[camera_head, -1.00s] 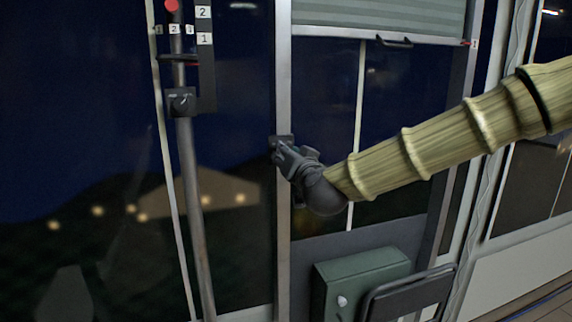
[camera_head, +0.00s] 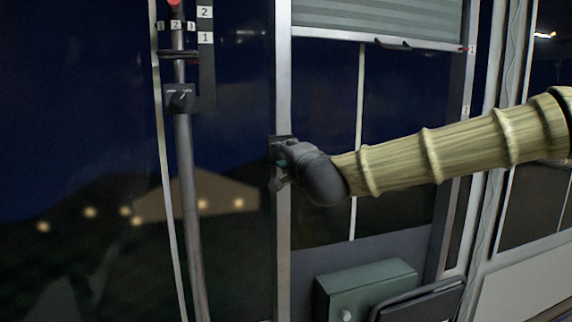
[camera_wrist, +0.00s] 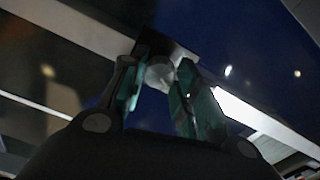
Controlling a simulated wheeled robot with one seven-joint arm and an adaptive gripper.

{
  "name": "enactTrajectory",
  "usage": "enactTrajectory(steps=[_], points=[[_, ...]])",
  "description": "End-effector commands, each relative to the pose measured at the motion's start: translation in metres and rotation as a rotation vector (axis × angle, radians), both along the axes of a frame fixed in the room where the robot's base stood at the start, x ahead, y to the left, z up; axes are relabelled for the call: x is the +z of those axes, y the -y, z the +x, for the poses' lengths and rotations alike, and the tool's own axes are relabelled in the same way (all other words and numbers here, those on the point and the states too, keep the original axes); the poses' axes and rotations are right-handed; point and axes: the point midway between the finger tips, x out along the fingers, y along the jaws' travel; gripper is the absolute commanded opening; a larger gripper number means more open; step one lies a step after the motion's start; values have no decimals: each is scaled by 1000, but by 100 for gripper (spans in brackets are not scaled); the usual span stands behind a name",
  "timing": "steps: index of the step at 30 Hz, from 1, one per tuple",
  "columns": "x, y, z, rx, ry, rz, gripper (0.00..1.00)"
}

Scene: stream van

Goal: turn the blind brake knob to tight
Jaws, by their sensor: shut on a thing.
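A small dark plate (camera_head: 275,141) is fixed to the grey upright bar beside the window. In the wrist view the plate (camera_wrist: 174,48) carries a round grey knob (camera_wrist: 160,74), which I take to be the blind brake knob. My gripper (camera_head: 281,158) reaches the plate from the right. In the wrist view my gripper (camera_wrist: 160,88) has one teal-padded finger on each side of the knob and is shut on it. The knob's pointer and any markings cannot be made out. In the head view my gripper hides the knob.
A blind (camera_head: 378,15) with a dark handle covers the window's top. Another dark knob box (camera_head: 180,98) sits on a pole (camera_head: 190,200) to the left, with numbered labels above. A green box (camera_head: 367,287) and a dark folded panel (camera_head: 420,300) stand below my arm.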

Motion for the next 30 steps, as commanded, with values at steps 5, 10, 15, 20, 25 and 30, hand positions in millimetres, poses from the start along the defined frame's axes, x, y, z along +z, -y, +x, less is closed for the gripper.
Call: enactTrajectory(steps=[5, 10, 15, 20, 25, 30], points=[[-6, -1, 0, 2, -40, 104, 7], [-5, -1, -1, 2, -60, 170, 7], [-4, -1, -1, 1, -73, 207, 7], [-3, -1, -1, 1, -76, 218, 7], [-3, -1, -1, 1, -77, 219, 7], [-3, -1, 0, 1, -77, 219, 7]])
